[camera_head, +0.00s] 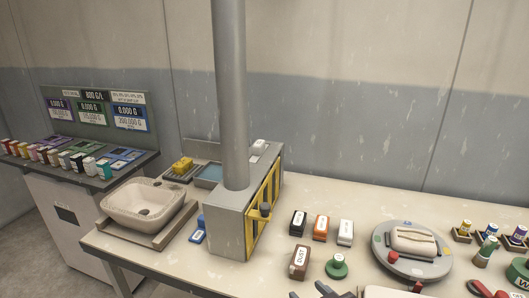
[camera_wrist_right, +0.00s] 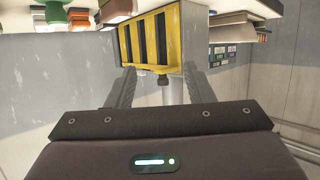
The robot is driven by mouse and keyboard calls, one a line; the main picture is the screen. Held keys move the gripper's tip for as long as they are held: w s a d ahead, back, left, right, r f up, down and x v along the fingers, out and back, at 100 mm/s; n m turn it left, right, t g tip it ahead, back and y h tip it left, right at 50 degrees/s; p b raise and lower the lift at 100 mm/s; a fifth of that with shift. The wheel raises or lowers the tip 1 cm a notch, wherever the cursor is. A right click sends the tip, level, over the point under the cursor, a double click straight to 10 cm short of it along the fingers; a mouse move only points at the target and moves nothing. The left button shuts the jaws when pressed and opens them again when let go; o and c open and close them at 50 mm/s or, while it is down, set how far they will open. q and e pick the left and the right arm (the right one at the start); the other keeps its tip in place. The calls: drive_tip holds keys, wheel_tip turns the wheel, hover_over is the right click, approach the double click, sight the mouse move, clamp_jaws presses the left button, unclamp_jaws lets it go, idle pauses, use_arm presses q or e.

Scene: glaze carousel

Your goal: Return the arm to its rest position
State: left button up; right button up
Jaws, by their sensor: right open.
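My right gripper (camera_wrist_right: 160,72) shows in the wrist view with its two grey fingers well apart and nothing between them. Beyond the fingers in that view is the yellow slotted panel (camera_wrist_right: 150,40) of a grey housing, seen upside down. In the head view the grey housing (camera_head: 228,228) stands on the table, with its yellow panel (camera_head: 253,222) on the right side. My left gripper is not in view.
A grey post (camera_head: 231,100) rises from the housing. Right of it stand black (camera_head: 298,222), orange (camera_head: 320,228) and white (camera_head: 345,232) blocks, a brown block (camera_head: 299,262), a green knob (camera_head: 337,268) and a round turntable (camera_head: 428,266). A sink (camera_head: 145,204) is left.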

drive_tip(key=s+d+f+m+g+h, duration=0.2)
drive_tip(key=s+d+f+g+h, duration=0.1)
drive_tip(key=s+d+f+g, duration=0.3)
drive_tip(key=s+d+f+m+g+h, duration=0.1)
drive_tip(key=s+d+f+g+h, duration=0.2)
drive_tip(key=s, duration=0.6)
wheel_tip(320, 180, down, 29)
drive_tip(key=s+g, duration=0.1)
drive_tip(key=g, duration=0.1)
drive_tip(key=s+d+f, duration=0.2)
drive_tip(key=s+f, duration=0.8)
drive_tip(key=s+d+f, duration=0.2)
drive_tip(key=s+f, duration=0.7)
drive_tip(key=s, duration=0.1)
drive_tip(key=shift+s+d+f+g, duration=0.15)
drive_tip(key=shift+d+f+g, duration=0.05)
drive_tip(key=shift+f+g, duration=0.2)
